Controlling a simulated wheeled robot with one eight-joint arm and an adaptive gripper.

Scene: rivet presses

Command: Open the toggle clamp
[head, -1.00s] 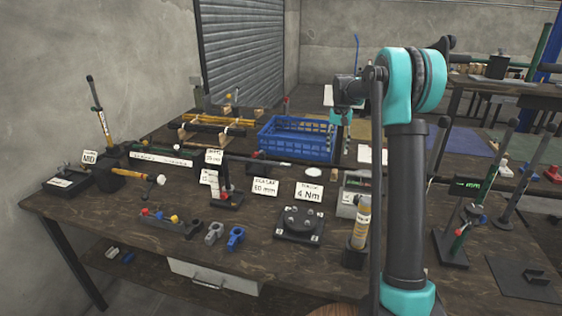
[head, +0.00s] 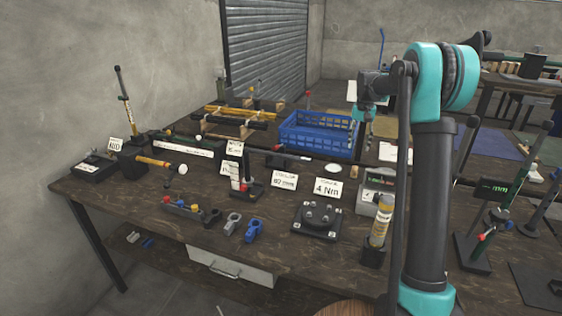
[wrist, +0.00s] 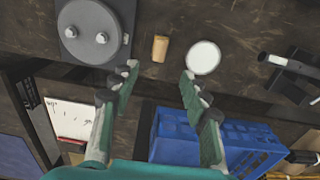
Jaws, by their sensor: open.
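My gripper (wrist: 160,80) is open and empty in the wrist view, its two fingers spread above the table near the blue crate. It also shows small in the head view (head: 364,113), in front of the back wall. I cannot tell for sure which fixture is the toggle clamp. One candidate is a low black fixture with a handle (wrist: 292,74) at the right of the wrist view, apart from my fingers; it appears to be the low dark piece (head: 286,160) in the head view. Another is a black base with an upright red-and-black lever (head: 246,184).
The blue crate (head: 290,140) stands behind. A white disc (wrist: 203,57) and tan cylinder (wrist: 160,48) lie near my fingers. A round plate with bolts (wrist: 94,30) is at upper left. The 4 Nm fixture (head: 318,220) and blue clip (head: 255,230) are nearer the front edge.

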